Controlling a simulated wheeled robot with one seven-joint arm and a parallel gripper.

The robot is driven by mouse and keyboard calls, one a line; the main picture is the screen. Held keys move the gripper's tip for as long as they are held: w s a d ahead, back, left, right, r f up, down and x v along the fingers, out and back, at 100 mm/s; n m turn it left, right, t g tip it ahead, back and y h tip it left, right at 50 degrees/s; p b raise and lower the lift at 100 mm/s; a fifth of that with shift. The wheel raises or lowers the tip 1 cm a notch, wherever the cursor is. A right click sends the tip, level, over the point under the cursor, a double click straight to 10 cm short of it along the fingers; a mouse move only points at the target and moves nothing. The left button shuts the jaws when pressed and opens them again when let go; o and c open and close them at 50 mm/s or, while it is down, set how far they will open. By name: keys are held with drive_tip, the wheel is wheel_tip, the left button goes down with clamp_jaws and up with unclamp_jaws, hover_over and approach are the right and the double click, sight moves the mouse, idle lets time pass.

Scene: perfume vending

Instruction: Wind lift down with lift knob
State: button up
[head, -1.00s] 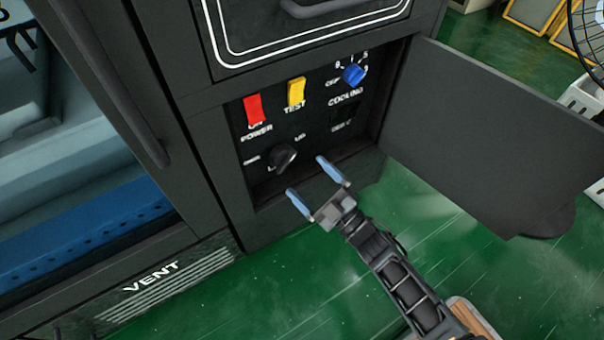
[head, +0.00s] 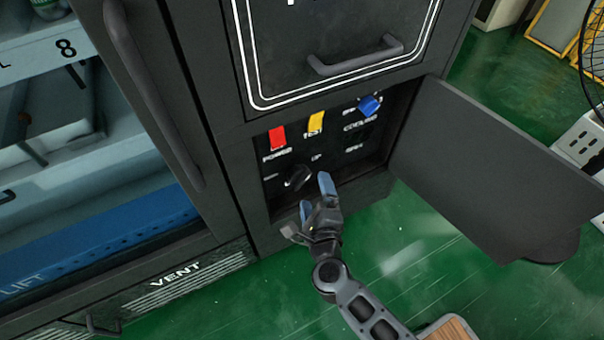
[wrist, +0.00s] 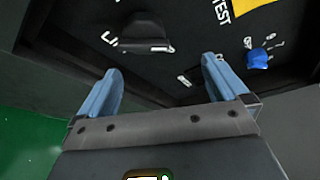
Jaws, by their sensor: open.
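The black lift knob (head: 298,177) sits low on the left of the control panel, inside the open compartment of the machine. In the wrist view the knob (wrist: 146,34) lies beyond the fingertips, above and between them, slightly left of centre. My gripper (head: 315,196) is open and empty just in front of the panel, below and right of the knob; it also shows in the wrist view (wrist: 163,76). The blue lift (head: 100,245) shows behind the glass at the left, low in the cabinet, with part of its lettering visible.
Above the knob are a red power switch (head: 277,138), a yellow test switch (head: 315,122) and a blue cooling dial (head: 369,105). The open compartment door (head: 490,165) stands out to the right. A drawer handle (head: 355,55) juts out above. Green floor lies below.

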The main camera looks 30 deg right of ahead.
sight(302, 183)
drive_tip(key=w, duration=0.2)
drive_tip(key=w+f+m+b, duration=0.1)
drive_tip(key=w, duration=0.1)
drive_tip(key=w+f+m+y, duration=0.1)
drive_tip(key=w, duration=0.2)
drive_tip(key=shift+f+b, duration=0.15)
drive_tip(key=shift+b, duration=0.25)
drive_tip(key=c, duration=1)
drive_tip(key=shift+g, duration=0.3)
